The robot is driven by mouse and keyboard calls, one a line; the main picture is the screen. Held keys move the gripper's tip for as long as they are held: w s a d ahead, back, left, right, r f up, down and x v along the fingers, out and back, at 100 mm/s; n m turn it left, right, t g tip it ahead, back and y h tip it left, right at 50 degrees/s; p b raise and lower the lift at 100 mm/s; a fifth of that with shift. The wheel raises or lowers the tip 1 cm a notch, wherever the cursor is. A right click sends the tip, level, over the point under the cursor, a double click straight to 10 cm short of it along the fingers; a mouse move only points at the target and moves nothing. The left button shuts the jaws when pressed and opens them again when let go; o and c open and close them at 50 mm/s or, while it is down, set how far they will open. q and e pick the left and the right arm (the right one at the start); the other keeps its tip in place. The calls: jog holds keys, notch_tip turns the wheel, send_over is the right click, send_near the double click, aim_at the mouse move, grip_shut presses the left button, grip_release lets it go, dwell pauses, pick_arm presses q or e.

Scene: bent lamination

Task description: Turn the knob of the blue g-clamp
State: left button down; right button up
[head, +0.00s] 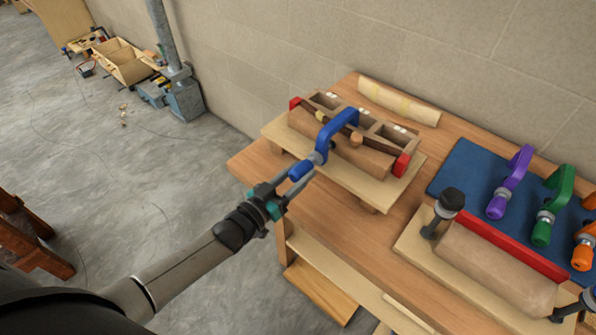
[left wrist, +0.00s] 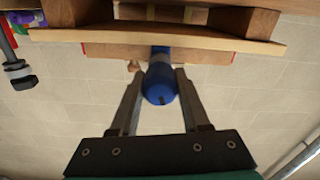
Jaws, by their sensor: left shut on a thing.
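The blue g-clamp (head: 338,122) is fixed over the curved wooden form (head: 350,155) on a light board, its screw pointing toward me. Its blue knob (head: 300,171) sits at the near end of the screw. My left gripper (head: 303,179) has its fingers on either side of the knob and is shut on it. In the left wrist view the knob (left wrist: 160,84) is between the two fingertips, with the board above it. The clamp's frame is mostly hidden in that view. My right gripper is not in view.
The wooden workbench (head: 252,165) stands against a block wall. A blue mat (head: 457,180) at right holds purple (head: 511,182), green (head: 553,205) and orange (head: 583,247) clamps. A second form (head: 495,270) with black-knobbed clamps lies in front. A pale roll (head: 398,102) lies behind.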

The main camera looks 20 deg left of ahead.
pick_arm(q)
jog(key=m, duration=0.4)
jog(key=shift+w+r+m, duration=0.1)
jog(key=shift+r+m, duration=0.05)
jog(key=shift+m, duration=0.15)
jog(key=m, duration=0.4)
jog(key=shift+m, duration=0.3)
jog(key=m, duration=0.4)
jog(key=shift+r+m, duration=0.1)
jog(key=shift+m, duration=0.2)
jog(key=m, duration=0.3)
jog(key=shift+w+m+b, duration=0.1)
jog(key=shift+m+b, duration=0.2)
jog(key=shift+b, duration=0.1)
jog(key=m+b, duration=0.1)
jog(key=m, duration=0.3)
jog(key=shift+m, duration=0.3)
jog(key=m+b, duration=0.2)
jog(key=m, duration=0.1)
jog(key=shift+m, duration=0.3)
jog(key=m+b, duration=0.2)
jog(key=m, duration=0.3)
jog(key=shift+b, duration=0.4)
jog(key=shift+r+m+b, duration=0.1)
jog(key=shift+m+b, duration=0.8)
jog(key=shift+m, duration=1.1)
